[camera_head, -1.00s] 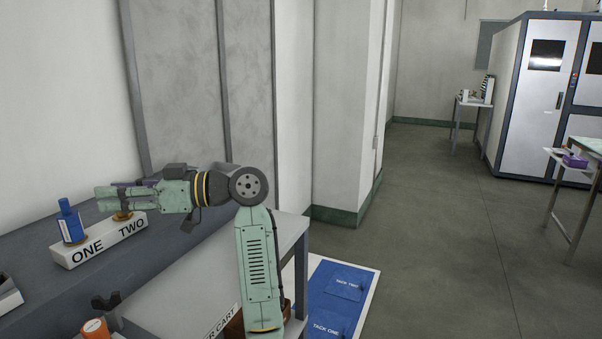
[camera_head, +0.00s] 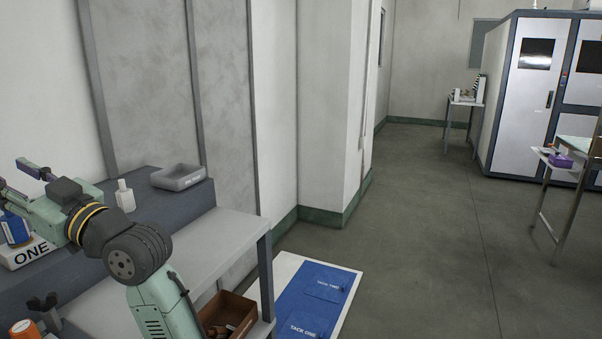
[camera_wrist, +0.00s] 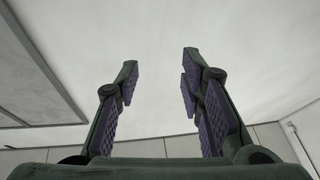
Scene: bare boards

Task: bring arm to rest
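My gripper (camera_head: 16,177) is at the left edge of the head view, raised above the dark bench and pointing left. In the wrist view my gripper (camera_wrist: 160,76) has its two purple-padded fingers spread wide with nothing between them. A blue bottle (camera_head: 15,229) stands on the white block (camera_head: 32,252) marked ONE, below the gripper. The rest of that block is hidden by my arm.
A white bottle (camera_head: 125,197) and a grey tray (camera_head: 180,177) stand on the bench (camera_head: 180,206). A brown box (camera_head: 237,306) is on the cart's lower level. An orange-capped item (camera_head: 24,328) is at lower left. A blue mat (camera_head: 318,292) lies on otherwise open floor.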

